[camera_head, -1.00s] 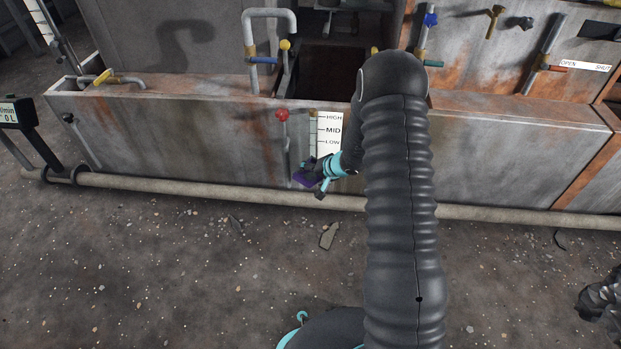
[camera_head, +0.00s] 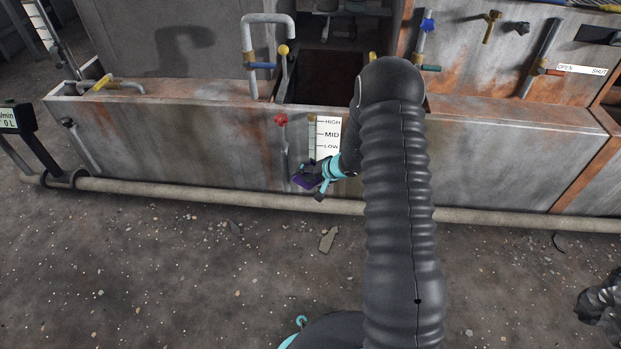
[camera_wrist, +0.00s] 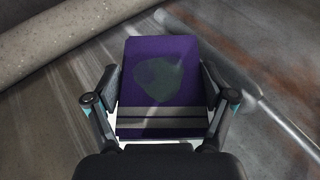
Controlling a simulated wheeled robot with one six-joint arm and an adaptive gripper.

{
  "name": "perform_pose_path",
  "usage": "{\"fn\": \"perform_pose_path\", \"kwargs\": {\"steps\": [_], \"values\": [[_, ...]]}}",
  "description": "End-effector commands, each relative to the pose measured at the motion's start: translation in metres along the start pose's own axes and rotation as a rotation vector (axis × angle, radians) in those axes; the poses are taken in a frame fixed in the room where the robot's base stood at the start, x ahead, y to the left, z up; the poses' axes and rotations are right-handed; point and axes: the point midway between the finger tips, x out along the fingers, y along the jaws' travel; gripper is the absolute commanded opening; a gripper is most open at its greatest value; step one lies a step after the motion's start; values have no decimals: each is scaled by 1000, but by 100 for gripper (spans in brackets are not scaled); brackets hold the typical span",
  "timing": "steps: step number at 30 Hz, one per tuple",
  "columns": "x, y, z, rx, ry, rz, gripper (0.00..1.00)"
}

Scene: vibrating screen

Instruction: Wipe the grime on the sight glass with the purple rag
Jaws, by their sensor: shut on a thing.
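My gripper (camera_head: 309,178) is shut on the purple rag (camera_head: 303,182), low in front of the tank wall. In the wrist view the rag (camera_wrist: 145,49) is a flat purple piece with grey stripes and a dark greenish patch, between the two fingers (camera_wrist: 160,104). The sight glass (camera_head: 311,137) is a narrow upright strip, brownish at its top, beside a white HIGH, MID, LOW scale (camera_head: 328,127). The rag is below and slightly left of the sight glass's visible part. My gripper and rag hide its lower end. I cannot tell whether the rag touches the wall.
A red valve knob (camera_head: 281,119) on a thin upright pipe is just left of the sight glass. A long pale pipe (camera_head: 200,195) runs along the foot of the tank wall (camera_head: 180,145). The floor in front is open, with scattered small stones.

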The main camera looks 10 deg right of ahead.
Motion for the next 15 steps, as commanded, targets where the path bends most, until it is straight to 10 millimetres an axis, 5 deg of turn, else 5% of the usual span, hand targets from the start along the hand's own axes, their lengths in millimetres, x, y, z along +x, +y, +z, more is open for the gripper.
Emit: {"fn": "perform_pose_path", "kwargs": {"steps": [15], "values": [[4,0,-8,0,0,0,48]]}}
